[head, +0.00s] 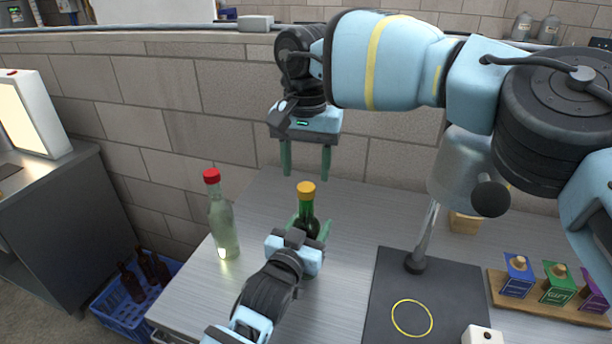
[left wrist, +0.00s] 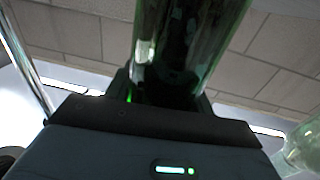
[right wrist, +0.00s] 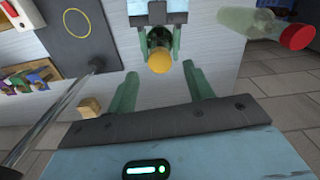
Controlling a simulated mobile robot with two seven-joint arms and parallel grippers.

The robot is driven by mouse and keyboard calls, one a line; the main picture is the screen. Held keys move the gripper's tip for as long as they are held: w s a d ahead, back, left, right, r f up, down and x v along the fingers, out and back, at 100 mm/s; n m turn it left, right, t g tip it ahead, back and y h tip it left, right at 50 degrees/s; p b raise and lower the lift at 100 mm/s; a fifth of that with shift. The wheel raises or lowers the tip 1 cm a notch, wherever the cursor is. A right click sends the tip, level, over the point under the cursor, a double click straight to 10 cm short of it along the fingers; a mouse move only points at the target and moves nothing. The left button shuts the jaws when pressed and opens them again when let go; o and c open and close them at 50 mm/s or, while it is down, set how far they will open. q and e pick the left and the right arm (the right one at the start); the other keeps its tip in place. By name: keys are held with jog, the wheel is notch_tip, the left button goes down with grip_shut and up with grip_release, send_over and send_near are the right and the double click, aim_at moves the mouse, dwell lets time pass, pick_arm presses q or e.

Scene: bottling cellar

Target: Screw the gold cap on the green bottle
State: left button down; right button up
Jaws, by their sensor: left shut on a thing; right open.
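The green bottle (head: 308,222) stands upright on the metal table with the gold cap (head: 306,187) on its mouth. My left gripper (head: 309,229) is shut around the bottle's body; the left wrist view shows the green glass (left wrist: 185,50) between its fingers. My right gripper (head: 306,160) is open and empty, pointing down just above the gold cap. In the right wrist view the gold cap (right wrist: 160,60) lies between and beyond the open fingertips, not touching them. How tightly the cap sits on the thread cannot be told.
A clear bottle with a red cap (head: 224,222) stands left of the green bottle. A dark mat (head: 385,315) with a yellow ring and a metal post lies to the right. A wooden rack (head: 540,308) holds coloured items. A blue crate (head: 110,318) with brown bottles is on the floor.

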jog(key=shift+r, duration=0.5)
jog(key=o, duration=0.6)
jog(key=shift+c, duration=0.2)
notch_tip(320, 180, up, 7)
jog(key=shift+r, duration=0.2)
pick_arm(q)
jog(key=shift+c, duration=2.3)
grip_release()
